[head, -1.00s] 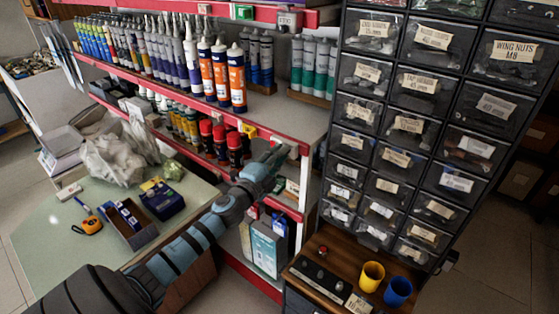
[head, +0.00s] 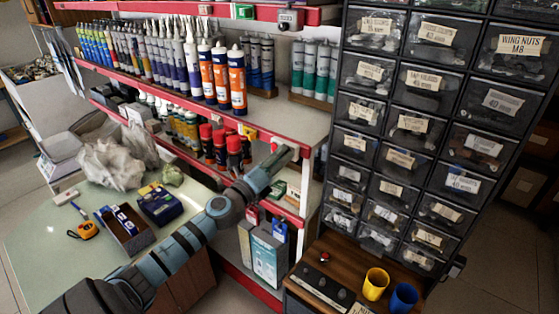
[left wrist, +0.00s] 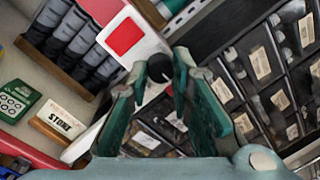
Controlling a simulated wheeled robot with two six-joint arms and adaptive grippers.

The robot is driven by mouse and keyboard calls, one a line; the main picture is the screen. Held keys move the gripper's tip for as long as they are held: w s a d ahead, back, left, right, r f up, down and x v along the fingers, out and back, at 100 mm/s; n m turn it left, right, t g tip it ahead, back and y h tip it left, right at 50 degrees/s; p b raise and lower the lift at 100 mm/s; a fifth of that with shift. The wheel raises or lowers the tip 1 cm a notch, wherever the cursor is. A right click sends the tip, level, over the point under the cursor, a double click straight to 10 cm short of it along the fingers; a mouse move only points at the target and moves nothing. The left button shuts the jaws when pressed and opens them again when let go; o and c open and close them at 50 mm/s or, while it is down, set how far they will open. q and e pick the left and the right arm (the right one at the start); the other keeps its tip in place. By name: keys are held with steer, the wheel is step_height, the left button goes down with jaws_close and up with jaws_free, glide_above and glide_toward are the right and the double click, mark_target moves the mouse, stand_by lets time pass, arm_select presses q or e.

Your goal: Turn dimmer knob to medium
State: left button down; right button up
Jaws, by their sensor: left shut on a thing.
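My left gripper (head: 284,152) reaches from the lower left to the right end of the red-edged shelf in the head view. In the left wrist view the left gripper (left wrist: 162,72) has its green fingers close around a small dark round knob (left wrist: 159,69). The fingers are shut on it. Its pointer or setting cannot be read. In the head view the gripper hides this knob. My right gripper is not in view.
A white plate with a red square (left wrist: 124,36) is beside the fingers. A drawer cabinet (head: 408,125) stands close on the right. Sealant tubes (head: 236,76) line the shelf. Yellow (head: 375,284) and blue (head: 402,298) cups stand below on a wooden top.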

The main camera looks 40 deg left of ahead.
arm_select(q)
steer(key=shift+f+m, duration=0.1)
steer(key=shift+m, duration=0.5)
steer(key=c, duration=1.4)
jaws_free()
steer(key=s, duration=0.4)
steer(key=s+f, duration=0.1)
steer(key=s, duration=0.7)
steer(key=shift+d+f, duration=0.15)
steer(key=shift+d, duration=0.05)
